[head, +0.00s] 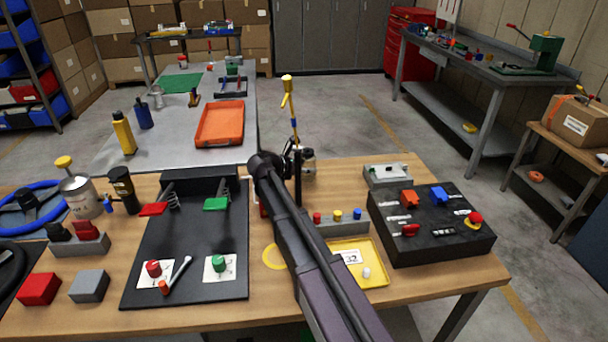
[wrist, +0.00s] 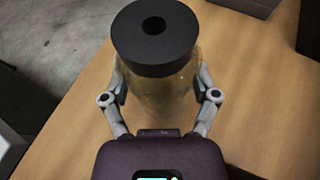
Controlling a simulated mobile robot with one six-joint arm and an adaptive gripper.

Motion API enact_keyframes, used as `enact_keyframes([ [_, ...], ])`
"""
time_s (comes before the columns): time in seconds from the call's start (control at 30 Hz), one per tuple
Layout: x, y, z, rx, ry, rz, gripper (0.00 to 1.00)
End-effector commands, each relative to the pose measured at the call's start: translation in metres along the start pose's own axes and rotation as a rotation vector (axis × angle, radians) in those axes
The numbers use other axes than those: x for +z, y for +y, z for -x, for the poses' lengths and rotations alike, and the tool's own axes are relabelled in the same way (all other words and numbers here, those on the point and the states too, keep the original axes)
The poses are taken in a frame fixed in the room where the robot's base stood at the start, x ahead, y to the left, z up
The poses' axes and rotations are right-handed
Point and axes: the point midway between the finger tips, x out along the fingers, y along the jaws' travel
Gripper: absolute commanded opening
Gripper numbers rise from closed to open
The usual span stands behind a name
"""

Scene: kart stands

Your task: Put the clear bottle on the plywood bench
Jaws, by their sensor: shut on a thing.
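The clear bottle (wrist: 155,50) has a wide black cap with a dark centre hole and a see-through, yellowish-looking body. My gripper (wrist: 161,80) is shut around the bottle's body, one finger on each side, in the wrist view. In the head view the bottle (head: 309,166) shows partly behind my gripper (head: 296,166), near the back edge of the wood-topped plywood bench (head: 455,290). The bench top (wrist: 255,80) lies below the bottle in the wrist view. I cannot tell whether the bottle's base touches it. The bottle looks upright.
A black pedal board (head: 190,265) lies left of my arm. A yellow tray (head: 372,268), a black control box (head: 430,225) and a grey box (head: 387,174) are on the right. A grey table with an orange tray (head: 220,124) stands behind. Bare wood shows around the bottle.

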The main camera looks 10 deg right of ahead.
Motion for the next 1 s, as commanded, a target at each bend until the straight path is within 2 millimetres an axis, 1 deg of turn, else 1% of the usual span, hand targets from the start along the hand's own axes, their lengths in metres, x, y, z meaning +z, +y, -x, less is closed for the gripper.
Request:
enact_keyframes([
  [0.03,-0.0075,-0.0001,-0.0033,0.000,0.000,0.000,0.30],
  [0.13,-0.0121,-0.0001,-0.0053,0.000,0.000,0.000,0.30],
  [0.57,-0.0130,-0.0004,-0.0061,-0.001,0.000,0.000,0.30],
  [0.73,-0.0169,-0.0004,-0.0078,-0.001,0.000,0.000,0.30],
  [0.77,-0.0157,-0.0004,-0.0073,-0.001,0.000,0.000,0.86],
  [0.8,-0.0155,-0.0004,-0.0072,-0.001,0.000,0.000,0.98],
  [0.83,-0.0154,-0.0004,-0.0072,-0.001,0.000,0.000,1.00],
  [1.0,-0.0154,-0.0004,-0.0073,-0.001,0.000,0.000,1.00],
])
